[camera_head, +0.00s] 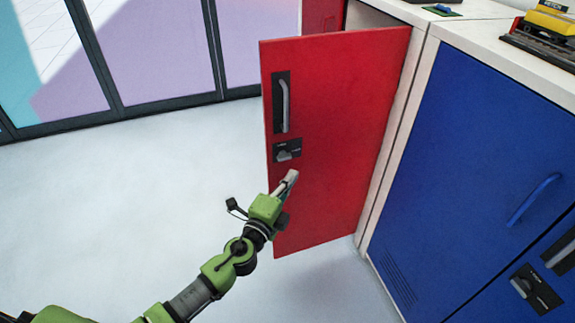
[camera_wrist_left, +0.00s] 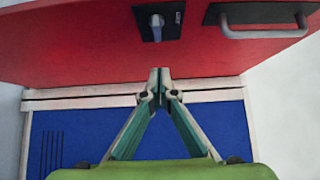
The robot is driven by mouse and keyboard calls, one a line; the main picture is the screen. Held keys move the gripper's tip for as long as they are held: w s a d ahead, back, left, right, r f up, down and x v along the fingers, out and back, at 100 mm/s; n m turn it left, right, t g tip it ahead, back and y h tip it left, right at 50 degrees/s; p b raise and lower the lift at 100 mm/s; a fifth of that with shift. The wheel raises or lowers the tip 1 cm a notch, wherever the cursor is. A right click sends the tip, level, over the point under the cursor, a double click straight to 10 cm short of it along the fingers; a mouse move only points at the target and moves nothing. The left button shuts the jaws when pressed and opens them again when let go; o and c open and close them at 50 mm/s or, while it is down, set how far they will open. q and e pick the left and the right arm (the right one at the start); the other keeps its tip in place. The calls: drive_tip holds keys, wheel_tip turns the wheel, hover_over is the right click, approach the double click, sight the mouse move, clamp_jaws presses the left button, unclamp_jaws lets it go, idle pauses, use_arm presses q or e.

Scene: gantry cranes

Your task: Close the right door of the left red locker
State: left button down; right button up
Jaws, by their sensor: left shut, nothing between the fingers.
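The right door (camera_head: 338,120) of the red locker stands open, swung out from the cabinet, with its hinge edge at the white frame on the right. It has a grey handle (camera_head: 284,105) on a black plate and a small lock (camera_head: 287,151) below it. My left gripper (camera_head: 292,176) is shut and empty, its tips in front of the door just below the lock. In the left wrist view the shut fingertips (camera_wrist_left: 159,72) point at the red door (camera_wrist_left: 80,45); whether they touch it I cannot tell. The lock (camera_wrist_left: 157,22) and handle (camera_wrist_left: 264,24) also show there. My right gripper is not in view.
A blue locker (camera_head: 470,160) with closed doors stands directly right of the red one. A yellow and black model (camera_head: 548,28) sits on the white top. Another red door (camera_head: 322,15) shows behind the open one. The pale floor (camera_head: 130,190) on the left is clear, up to glass panels (camera_head: 150,45).

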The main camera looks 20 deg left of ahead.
use_arm(q)
drive_tip(key=shift+w+a, duration=0.35)
drive_tip(key=shift+w, duration=0.4)
drive_tip(key=shift+w+a, duration=0.4)
drive_tip(key=shift+w, duration=0.3)
drive_tip(key=shift+w+a, duration=0.35)
drive_tip(key=shift+w, duration=0.4)
drive_tip(key=shift+a+f, duration=0.1)
